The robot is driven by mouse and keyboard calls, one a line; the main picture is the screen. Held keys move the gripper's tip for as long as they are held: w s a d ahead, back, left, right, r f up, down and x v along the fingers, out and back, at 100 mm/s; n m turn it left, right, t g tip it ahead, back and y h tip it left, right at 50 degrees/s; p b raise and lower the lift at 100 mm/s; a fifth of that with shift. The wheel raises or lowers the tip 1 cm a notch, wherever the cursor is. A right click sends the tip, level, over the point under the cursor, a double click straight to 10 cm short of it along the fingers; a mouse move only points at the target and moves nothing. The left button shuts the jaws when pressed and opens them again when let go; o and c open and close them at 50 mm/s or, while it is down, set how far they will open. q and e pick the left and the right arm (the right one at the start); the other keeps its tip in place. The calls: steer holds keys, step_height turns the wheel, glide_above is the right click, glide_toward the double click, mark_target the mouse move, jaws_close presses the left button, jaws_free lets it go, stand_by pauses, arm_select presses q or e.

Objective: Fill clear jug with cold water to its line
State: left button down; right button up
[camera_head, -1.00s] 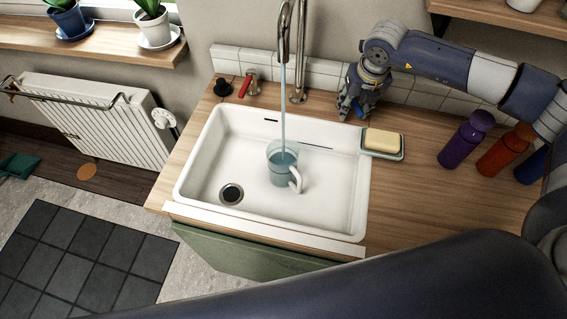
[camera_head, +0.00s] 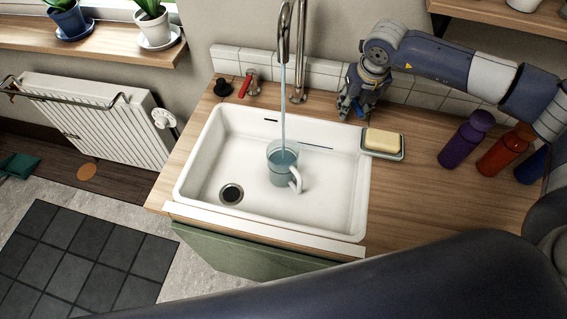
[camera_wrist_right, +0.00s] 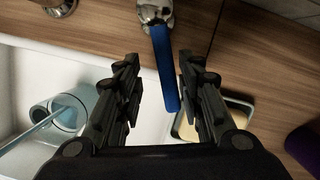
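The clear jug (camera_head: 282,165) stands upright in the white sink (camera_head: 225,205), its handle toward the lower right. A stream of water runs from the tall metal tap (camera_head: 284,40) into it. Bluish water fills much of the jug; I cannot make out its line. The jug also shows in the right wrist view (camera_wrist_right: 66,112). My right gripper (camera_head: 352,112) is at the counter behind the sink's right corner. In the wrist view its fingers are open on either side of a blue tap lever (camera_wrist_right: 164,70), with visible gaps. My left gripper is out of view.
A red-handled tap (camera_head: 249,84) and a black knob (camera_head: 222,88) are at the back left. A soap dish (camera_head: 382,153) with yellow soap sits at the sink's right edge. Purple (camera_head: 467,139), orange and blue bottles stand farther right. The front right counter is clear.

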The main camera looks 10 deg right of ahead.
stand_by(0.3)
steer(key=shift+w+a+f+m+b, duration=0.2)
steer(key=shift+a+m+b, duration=0.4)
steer(key=shift+m, duration=0.3)
steer(key=m, duration=0.1)
steer(key=a+m+h, duration=0.1)
steer(key=shift+w+a+r+m+b, duration=0.1)
steer(key=shift+w+a+m+b, duration=0.15)
steer(key=shift+m+b, duration=0.1)
steer(key=shift+d+r, duration=0.1)
